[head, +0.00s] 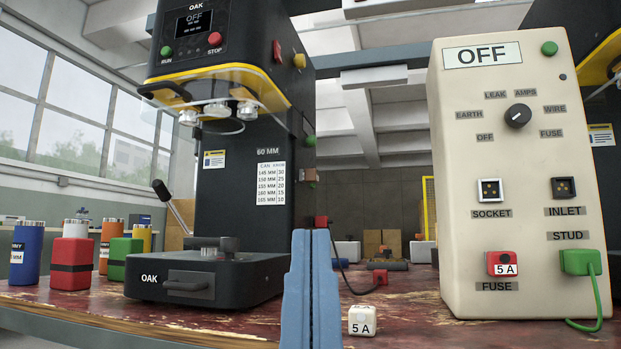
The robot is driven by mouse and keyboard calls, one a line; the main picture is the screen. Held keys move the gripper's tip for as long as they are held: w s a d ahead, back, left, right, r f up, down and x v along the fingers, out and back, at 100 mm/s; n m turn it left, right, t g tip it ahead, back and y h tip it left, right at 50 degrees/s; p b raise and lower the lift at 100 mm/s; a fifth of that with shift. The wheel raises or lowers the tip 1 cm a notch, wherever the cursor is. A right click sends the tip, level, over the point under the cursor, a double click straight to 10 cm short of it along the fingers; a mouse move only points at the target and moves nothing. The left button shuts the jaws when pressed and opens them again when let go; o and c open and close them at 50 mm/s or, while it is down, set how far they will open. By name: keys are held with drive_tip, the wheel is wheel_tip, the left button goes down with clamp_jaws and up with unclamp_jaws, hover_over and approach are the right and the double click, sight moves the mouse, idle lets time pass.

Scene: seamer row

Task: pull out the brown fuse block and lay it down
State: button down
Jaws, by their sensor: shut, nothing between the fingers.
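A small brown block (310,178) sits at the right side of the black OAK seamer (230,160), about halfway up; it is the only brown piece I see on the machine, and too small to read. My gripper (312,240) shows as two blue fingers pointing up at the bottom middle. The fingers are together with nothing between them. They are in front of the seamer's right edge, below the brown block in the picture and apart from it.
A cream tester (520,180) stands at right with a red 5A fuse (503,263) and a green plug (580,262). A white 5A block (362,320) lies on the worn red table (405,305). Several cans and blocks stand left.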

idle(0.3)
wheel_tip(320, 180, up, 32)
drive_tip(key=p, duration=3.2)
